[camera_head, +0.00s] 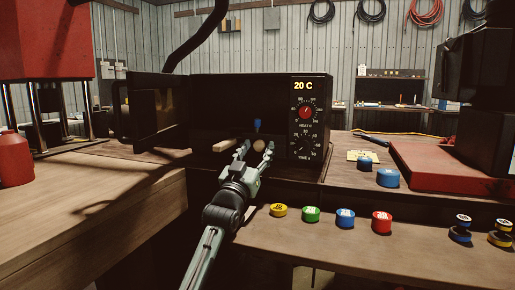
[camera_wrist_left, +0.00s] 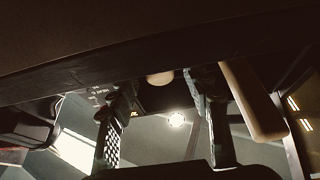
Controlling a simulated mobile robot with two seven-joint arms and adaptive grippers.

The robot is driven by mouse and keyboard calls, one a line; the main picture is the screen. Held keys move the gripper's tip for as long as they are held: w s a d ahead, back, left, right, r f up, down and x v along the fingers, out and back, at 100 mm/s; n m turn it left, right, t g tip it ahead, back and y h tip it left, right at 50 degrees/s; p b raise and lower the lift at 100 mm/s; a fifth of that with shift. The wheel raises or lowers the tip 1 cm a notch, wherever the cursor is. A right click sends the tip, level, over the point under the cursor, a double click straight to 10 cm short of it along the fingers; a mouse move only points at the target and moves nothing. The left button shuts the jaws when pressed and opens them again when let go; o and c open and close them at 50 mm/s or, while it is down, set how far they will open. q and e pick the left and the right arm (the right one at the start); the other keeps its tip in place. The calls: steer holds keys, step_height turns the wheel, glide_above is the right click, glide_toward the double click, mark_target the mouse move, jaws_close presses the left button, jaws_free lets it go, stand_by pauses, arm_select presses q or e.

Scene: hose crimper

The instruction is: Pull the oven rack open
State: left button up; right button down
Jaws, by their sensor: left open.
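The black oven (camera_head: 240,91) stands on the bench in the head view, its door (camera_head: 158,108) swung open to the left. Its inside is dark, and the rack's shape is hard to make out. A pale round knob (camera_head: 259,144) shows at the opening; it also shows in the left wrist view (camera_wrist_left: 160,78). A tan wooden bar (camera_head: 223,146) sticks out left of it, seen at the right in the wrist view (camera_wrist_left: 250,100). My left gripper (camera_head: 256,148) is open at the oven mouth, its fingers on either side of the knob, not closed on it. My right gripper is not in view.
A small blue item (camera_head: 257,126) is inside the oven. The control panel (camera_head: 306,115) reads 20 C. Several coloured caps, including a green one (camera_head: 311,214), line the lower front shelf. A red press (camera_head: 45,40) stands at left. The left bench top (camera_head: 90,200) is largely clear.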

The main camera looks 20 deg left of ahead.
arm_select(q)
steer(key=shift+w+r, duration=0.1)
steer(key=shift+w, duration=0.2)
jaws_close()
